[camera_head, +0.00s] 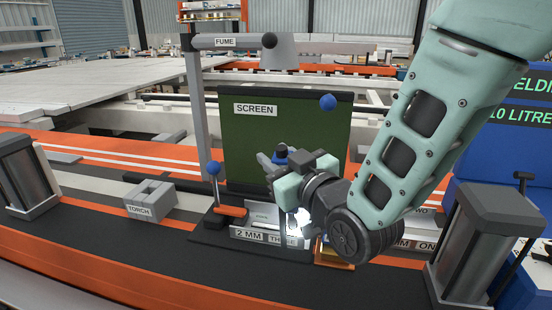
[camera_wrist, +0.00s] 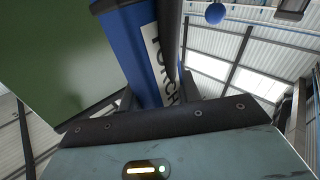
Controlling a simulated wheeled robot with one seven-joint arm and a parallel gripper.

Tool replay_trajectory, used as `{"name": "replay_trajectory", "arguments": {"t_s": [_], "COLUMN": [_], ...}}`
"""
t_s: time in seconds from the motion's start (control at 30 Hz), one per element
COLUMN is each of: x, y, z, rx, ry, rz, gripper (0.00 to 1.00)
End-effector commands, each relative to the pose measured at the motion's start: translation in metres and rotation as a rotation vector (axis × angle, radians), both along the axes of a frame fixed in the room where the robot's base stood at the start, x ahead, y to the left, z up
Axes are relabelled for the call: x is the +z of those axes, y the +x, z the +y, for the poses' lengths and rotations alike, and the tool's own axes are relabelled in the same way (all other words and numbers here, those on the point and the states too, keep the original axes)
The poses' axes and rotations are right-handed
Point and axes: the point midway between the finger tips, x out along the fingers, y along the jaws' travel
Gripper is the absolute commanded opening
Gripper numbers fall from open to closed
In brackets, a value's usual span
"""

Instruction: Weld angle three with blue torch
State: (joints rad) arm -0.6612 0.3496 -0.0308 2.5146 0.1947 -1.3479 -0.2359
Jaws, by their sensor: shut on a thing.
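My gripper (camera_head: 285,172) is shut on the blue torch (camera_head: 280,156), in front of the green screen. The torch is mostly hidden by my gripper in the head view. In the wrist view the blue torch (camera_wrist: 128,62), with its TORCH label, stands between the fingers of my gripper (camera_wrist: 155,105). A bright white glow shows below my gripper, just above and right of the plate labelled THREE (camera_head: 283,239). The angle at that station is largely hidden by my gripper and the glare, so I cannot tell whether the torch tip touches it.
The grey TORCH holder (camera_head: 152,198) stands empty at the left. The green SCREEN (camera_head: 285,125) rises behind the jig, with the FUME arm (camera_head: 235,43) above. A blue-knobbed clamp (camera_head: 213,170) stands left of the station. Grey upright blocks flank it at left (camera_head: 27,177) and right (camera_head: 485,240).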

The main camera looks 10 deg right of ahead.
Motion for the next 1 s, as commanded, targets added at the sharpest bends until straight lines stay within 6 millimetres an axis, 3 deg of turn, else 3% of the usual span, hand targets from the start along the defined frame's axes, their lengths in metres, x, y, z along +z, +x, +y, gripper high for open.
{"name": "replay_trajectory", "arguments": {"t_s": [1.0], "x": [0.0003], "y": [-0.0036], "z": [-0.0096], "rx": [-0.001], "ry": [0.001], "rz": [-0.002], "gripper": [0.10]}}
